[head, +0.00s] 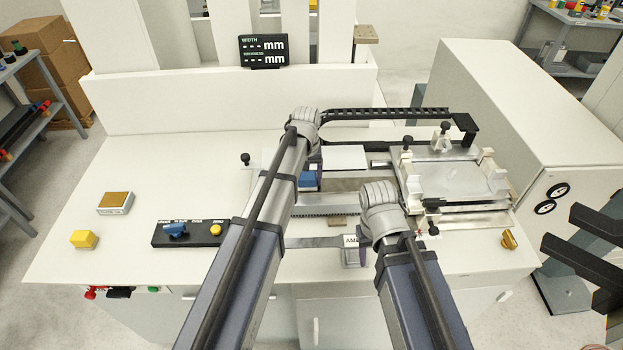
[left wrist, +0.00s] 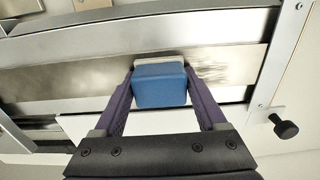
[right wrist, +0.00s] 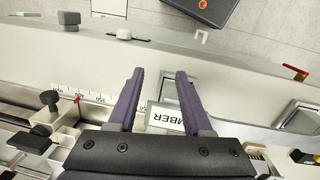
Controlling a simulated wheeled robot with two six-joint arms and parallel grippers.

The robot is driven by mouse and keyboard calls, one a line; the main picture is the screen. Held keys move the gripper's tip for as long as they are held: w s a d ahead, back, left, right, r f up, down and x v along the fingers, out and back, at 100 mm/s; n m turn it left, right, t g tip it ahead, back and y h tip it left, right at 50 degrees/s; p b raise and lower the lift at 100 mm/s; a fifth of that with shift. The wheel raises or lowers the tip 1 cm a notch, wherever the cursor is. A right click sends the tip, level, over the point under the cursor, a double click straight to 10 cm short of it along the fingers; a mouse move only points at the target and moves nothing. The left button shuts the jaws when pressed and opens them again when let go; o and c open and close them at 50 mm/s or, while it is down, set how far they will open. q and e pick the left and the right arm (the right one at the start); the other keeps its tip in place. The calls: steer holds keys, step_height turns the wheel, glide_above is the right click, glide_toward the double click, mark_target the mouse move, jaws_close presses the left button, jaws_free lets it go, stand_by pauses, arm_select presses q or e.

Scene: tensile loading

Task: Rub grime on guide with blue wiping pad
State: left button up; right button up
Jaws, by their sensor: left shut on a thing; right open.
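The blue wiping pad (left wrist: 160,86) is held between the fingers of my left gripper (left wrist: 158,100), its pale face toward the metal guide (left wrist: 40,88). The pad appears to be at the guide's surface; I cannot tell whether it touches. Streaky grey grime (left wrist: 212,72) shows on the guide just right of the pad, and the metal behind and left of it looks smeared. In the head view the pad (head: 308,179) is partly hidden by my left arm. My right gripper (right wrist: 158,78) is open and empty above the bench's front, near a label (right wrist: 166,118) partly reading "MBER".
A black control strip (head: 190,233) with a blue and a yellow knob lies left of my left arm. A yellow block (head: 84,239) and a brown-topped box (head: 115,203) sit further left. A clamp fixture (head: 450,180) stands at right. The bench's left part is mostly clear.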

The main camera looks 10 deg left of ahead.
arm_select(q)
steer(key=shift+s+a, duration=0.15)
steer(key=shift+a, duration=0.55)
steer(key=shift+s+a, duration=0.15)
steer(key=shift+a, duration=0.5)
arm_select(e)
steer(key=shift+a, duration=0.1)
arm_select(q)
steer(key=shift+a, duration=0.1)
steer(key=shift+s+a+f, duration=0.1)
steer(key=shift+s+a, duration=0.15)
steer(key=shift+a, duration=0.5)
steer(key=shift+s+a, duration=0.25)
steer(key=shift+a, duration=0.45)
arm_select(e)
steer(key=shift+f, duration=0.1)
arm_select(q)
steer(key=shift+a, duration=0.1)
steer(key=shift+s+a, duration=0.15)
steer(key=shift+a, duration=0.7)
steer(key=shift+s+a, duration=0.15)
steer(key=shift+a, duration=0.65)
steer(key=shift+r, duration=0.2)
arm_select(e)
steer(key=shift+r, duration=0.2)
